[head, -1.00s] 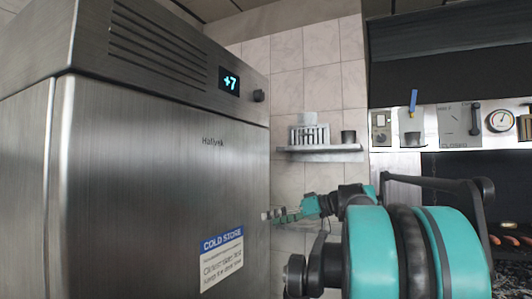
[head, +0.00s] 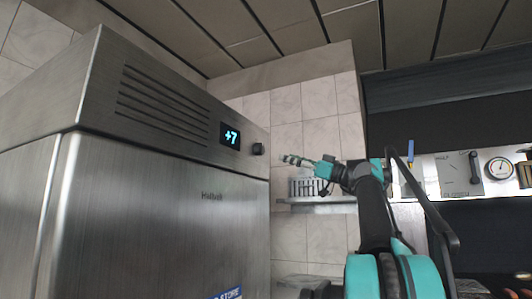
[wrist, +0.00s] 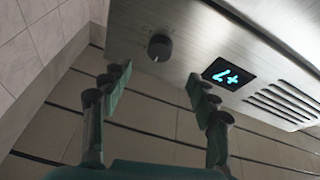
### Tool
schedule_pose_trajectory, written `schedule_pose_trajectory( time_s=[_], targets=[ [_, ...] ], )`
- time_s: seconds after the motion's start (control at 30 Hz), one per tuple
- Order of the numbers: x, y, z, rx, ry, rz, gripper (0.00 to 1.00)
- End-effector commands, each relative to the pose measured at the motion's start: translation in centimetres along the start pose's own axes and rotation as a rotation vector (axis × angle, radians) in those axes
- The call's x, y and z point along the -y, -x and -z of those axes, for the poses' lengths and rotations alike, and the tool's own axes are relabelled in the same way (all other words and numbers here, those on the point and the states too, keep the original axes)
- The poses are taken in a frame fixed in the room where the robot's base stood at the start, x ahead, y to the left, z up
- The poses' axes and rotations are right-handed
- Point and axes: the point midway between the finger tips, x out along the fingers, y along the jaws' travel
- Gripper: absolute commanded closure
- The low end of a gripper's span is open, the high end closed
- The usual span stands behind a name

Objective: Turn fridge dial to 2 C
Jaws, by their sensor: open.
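The steel fridge (head: 170,210) fills the left of the head view. Its display (head: 230,134) reads +7. The small dark dial (head: 258,149) sits just right of the display, near the fridge's right edge. In the wrist view the dial (wrist: 159,47) is beyond the fingertips and between them, left of the display (wrist: 231,74), which appears upside down. My gripper (head: 286,158) is just right of the dial in the head view, pointing toward the fridge. In the wrist view its two fingers (wrist: 156,76) are apart with nothing between them. They look clear of the dial.
Vent slots (head: 165,107) lie left of the display. A panel with a gauge (head: 499,169) and the dark grill hood (head: 440,120) are at right.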

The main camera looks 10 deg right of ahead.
Motion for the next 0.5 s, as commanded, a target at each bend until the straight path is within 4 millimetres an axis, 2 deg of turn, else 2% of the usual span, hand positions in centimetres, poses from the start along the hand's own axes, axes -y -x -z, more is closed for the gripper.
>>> schedule_pose_trajectory(
  time_s=[0.03, 0.3, 0.5],
  targets=[
    [0.1, -1.1, 0.0, -0.001, -0.001, 0.003, 0.40],
    [0.1, -6.4, 0.0, 0.000, -0.002, 0.003, 0.40],
    [0.0, -9.1, 0.0, 0.001, -0.001, 0.001, 0.40]
  ],
)
